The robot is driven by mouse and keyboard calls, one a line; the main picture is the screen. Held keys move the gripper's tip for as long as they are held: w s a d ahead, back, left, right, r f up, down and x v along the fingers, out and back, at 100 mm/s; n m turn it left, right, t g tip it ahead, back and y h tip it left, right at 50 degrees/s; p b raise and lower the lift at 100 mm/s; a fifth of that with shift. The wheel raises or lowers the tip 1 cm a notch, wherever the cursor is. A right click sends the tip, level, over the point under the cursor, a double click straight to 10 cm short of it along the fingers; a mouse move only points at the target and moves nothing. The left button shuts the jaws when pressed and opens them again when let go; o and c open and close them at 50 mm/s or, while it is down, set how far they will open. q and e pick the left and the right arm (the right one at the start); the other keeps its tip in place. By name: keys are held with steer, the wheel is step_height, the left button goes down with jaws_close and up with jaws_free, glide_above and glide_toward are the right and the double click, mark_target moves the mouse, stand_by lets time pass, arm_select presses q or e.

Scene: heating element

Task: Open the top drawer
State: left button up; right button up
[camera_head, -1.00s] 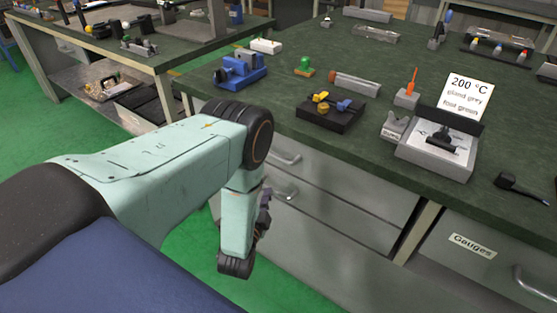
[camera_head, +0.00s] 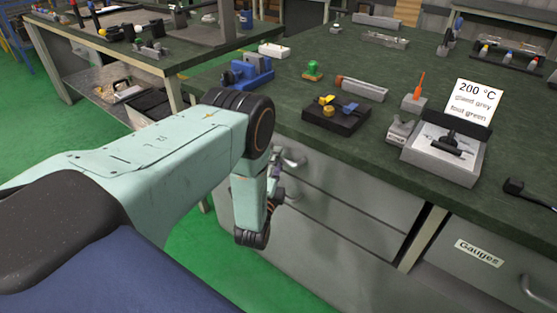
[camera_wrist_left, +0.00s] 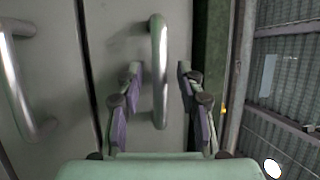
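The top drawer (camera_head: 345,183) is a grey front just under the green worktop, and it looks shut. Its metal bar handle (camera_head: 294,158) shows partly behind my left arm. In the left wrist view, turned sideways, the handle (camera_wrist_left: 160,85) stands upright in the picture between the two fingers. My left gripper (camera_wrist_left: 159,70) is open, one finger on each side of the handle, with visible gaps. In the head view the left gripper (camera_head: 274,184) is small and partly hidden by its wrist. My right gripper is not in view.
A lower drawer handle (camera_wrist_left: 18,80) lies to the left in the wrist view. The worktop (camera_head: 400,75) overhangs the drawers and carries a blue vise (camera_head: 247,70), a black block (camera_head: 337,114) and a grey heater (camera_head: 443,152). A "Gauges" drawer (camera_head: 479,252) is at right.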

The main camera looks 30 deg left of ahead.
arm_select(q)
steer(key=shift+w+a, duration=0.2)
steer(key=shift+w, duration=0.35)
steer(key=shift+d+r, duration=0.1)
steer(key=shift+d, duration=0.05)
steer(key=c, duration=0.4)
jaws_close()
